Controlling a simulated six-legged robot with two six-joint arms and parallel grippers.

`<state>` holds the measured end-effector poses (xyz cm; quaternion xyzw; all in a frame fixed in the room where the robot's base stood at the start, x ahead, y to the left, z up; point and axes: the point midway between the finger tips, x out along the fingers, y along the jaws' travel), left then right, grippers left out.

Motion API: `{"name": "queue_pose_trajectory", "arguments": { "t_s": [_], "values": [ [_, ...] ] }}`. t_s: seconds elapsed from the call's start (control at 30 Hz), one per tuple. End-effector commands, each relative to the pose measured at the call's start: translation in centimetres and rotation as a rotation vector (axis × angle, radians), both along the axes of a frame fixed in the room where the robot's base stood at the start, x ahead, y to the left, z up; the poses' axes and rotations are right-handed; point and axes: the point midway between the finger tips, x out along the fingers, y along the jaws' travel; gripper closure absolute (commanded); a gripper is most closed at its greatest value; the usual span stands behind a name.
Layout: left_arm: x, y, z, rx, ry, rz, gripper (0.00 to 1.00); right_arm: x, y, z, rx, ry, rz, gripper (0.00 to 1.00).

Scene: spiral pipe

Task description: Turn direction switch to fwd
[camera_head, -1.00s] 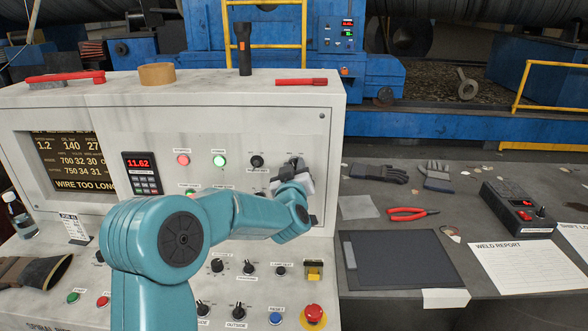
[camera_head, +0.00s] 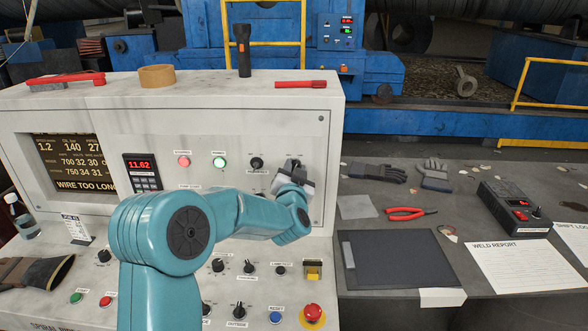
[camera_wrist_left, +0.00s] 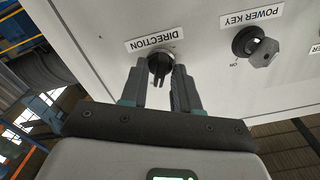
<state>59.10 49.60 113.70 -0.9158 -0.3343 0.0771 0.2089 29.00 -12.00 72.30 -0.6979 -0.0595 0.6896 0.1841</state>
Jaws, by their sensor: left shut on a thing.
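The direction switch (camera_wrist_left: 160,68) is a black knob under the label DIRECTION (camera_wrist_left: 155,39), which appears upside down in the left wrist view. My left gripper (camera_wrist_left: 160,84) has its two dark fingers on either side of the knob and is shut on it. In the head view my teal left arm reaches across the console to the left gripper (camera_head: 296,180) at the upper right of the panel. The gripper and arm hide most of the switch there, and its position markings cannot be read. My right gripper is not in view.
A power key switch (camera_wrist_left: 255,45) sits beside the direction switch. A green lamp (camera_head: 219,163) and a red lamp (camera_head: 184,162) are on the panel. The lower desk holds several knobs and a red emergency button (camera_head: 313,314). A grey table with gloves and red pliers (camera_head: 406,213) stands right.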

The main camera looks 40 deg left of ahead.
Motion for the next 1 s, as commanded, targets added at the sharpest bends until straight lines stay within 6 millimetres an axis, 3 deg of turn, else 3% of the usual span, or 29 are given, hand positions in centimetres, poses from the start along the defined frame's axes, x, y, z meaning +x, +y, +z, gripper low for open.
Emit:
{"name": "queue_pose_trajectory", "arguments": {
  "t_s": [0.73, 0.77, 1.0],
  "values": [
    [0.06, -0.03, 0.28, 0.074, 0.053, 0.0, 1.0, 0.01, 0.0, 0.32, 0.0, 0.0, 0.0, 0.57],
    [0.06, -0.03, 0.28, 0.074, 0.053, 0.0, 0.66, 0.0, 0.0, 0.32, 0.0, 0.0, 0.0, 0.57],
    [0.05, -0.03, 0.15, 0.071, 0.055, -0.001, 0.63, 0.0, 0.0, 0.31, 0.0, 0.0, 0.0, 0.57]
  ]
}}
